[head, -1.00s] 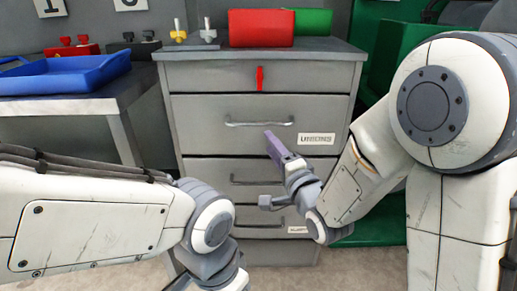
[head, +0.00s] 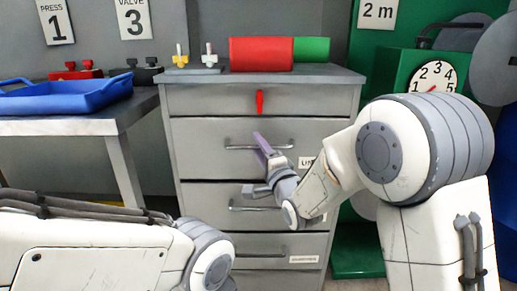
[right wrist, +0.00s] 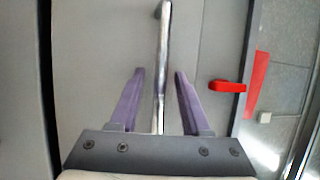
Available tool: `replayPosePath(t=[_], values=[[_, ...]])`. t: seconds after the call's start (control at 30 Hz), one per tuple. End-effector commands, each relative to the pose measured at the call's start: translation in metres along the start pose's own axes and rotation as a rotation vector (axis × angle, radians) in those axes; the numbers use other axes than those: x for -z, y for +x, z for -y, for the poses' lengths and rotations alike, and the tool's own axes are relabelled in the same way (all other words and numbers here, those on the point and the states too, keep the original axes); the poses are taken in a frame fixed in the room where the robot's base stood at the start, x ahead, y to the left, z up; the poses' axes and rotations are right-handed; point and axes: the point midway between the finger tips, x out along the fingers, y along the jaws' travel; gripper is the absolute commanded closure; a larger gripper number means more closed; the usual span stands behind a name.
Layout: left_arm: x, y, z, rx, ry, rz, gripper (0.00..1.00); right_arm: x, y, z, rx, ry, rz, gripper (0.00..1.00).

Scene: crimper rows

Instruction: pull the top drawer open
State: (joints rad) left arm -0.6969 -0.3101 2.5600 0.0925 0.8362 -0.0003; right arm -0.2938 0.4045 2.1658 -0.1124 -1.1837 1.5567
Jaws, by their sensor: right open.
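A grey drawer cabinet (head: 345,105) stands in the middle of the head view. The highest drawer front with a bar handle (head: 240,148) is closed, with a partly covered label (head: 306,162). Above it, a narrow panel carries a red lever (head: 259,101) hanging straight down; the lever (right wrist: 228,86) also shows in the right wrist view. My right gripper (head: 259,138) is in front of that drawer. In the right wrist view its purple fingers (right wrist: 159,74) are open, one on each side of the bar handle (right wrist: 162,40). My left gripper is out of view.
Below are further closed drawers, with another bar handle (head: 236,206). A blue tray (head: 70,97) sits on a table at left. A green machine with a dial (head: 433,77) stands at right.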

Motion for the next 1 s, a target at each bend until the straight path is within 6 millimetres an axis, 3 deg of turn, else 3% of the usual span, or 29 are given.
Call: replayPosePath(t=[0.2,0.23,0.33,0.37,1.0], values=[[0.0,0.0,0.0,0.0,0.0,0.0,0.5,-0.0001,0.0006,0.0,0.0,0.0,0.0,0.53],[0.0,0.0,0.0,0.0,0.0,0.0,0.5,-0.0001,0.0006,0.0,0.0,0.0,0.0,0.57],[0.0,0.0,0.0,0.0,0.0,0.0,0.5,0.0,0.0005,0.0001,0.0,0.0,0.0,0.95],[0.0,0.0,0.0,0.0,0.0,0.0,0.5,0.0,0.0005,0.0001,0.0,0.0,0.0,1.0],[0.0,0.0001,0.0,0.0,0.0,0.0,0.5,0.0002,0.0001,-0.0002,-0.001,0.0,0.0,1.0]])
